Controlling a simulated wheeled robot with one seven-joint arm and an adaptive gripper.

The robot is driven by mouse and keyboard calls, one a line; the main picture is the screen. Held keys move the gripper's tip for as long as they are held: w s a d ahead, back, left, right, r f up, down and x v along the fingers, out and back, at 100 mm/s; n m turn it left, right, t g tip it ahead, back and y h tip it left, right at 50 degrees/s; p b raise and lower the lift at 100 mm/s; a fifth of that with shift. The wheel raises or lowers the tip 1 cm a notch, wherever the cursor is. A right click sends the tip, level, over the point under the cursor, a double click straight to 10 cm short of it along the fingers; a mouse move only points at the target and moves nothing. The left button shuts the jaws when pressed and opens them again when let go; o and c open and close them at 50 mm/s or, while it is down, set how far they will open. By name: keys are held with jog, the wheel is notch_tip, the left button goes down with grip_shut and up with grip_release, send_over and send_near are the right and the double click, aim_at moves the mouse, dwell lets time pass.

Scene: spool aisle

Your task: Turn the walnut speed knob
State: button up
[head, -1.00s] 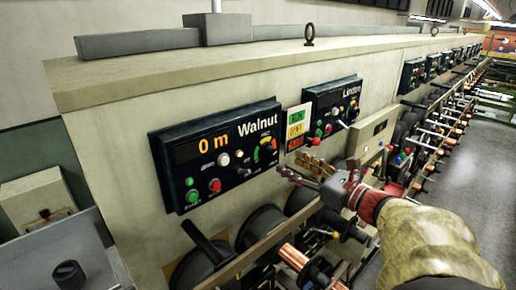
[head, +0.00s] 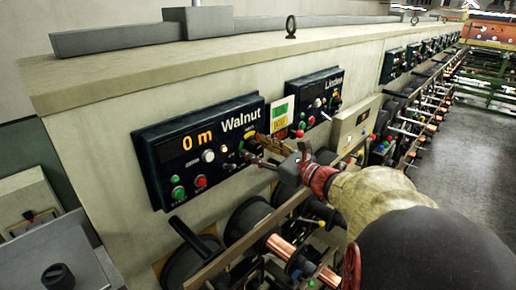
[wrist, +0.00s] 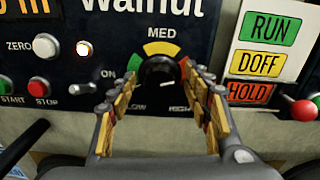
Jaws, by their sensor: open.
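The Walnut panel (head: 157,165) is a dark box on the machine's front with an orange "0 m" display. Its speed knob (wrist: 158,72) is black, under a green, yellow and red arc marked LOW, MED and HIGH. A small pale mark shows low on the knob. My gripper (wrist: 160,92) is open, its gold-padded fingers to the left and right of the knob in the wrist view. I cannot tell whether either finger touches it. In the head view my gripper (head: 256,150) is at the panel's right end and partly hides the knob.
On the panel are a white ZERO button (wrist: 45,46), green START, red STOP and a toggle (wrist: 82,89). A RUN/DOFF/HOLD sign (wrist: 262,52) is right of it, then the Linden panel (head: 300,92). Wire spools (head: 248,222) and a rail lie below.

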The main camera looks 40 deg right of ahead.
jog(key=c, duration=0.3)
jog(key=c, duration=0.7)
jog(key=shift+c, duration=0.7)
jog(key=shift+m+p, duration=0.45)
jog(key=shift+m, duration=0.25)
jog(key=o, duration=1.1)
jog(key=shift+o, duration=0.2)
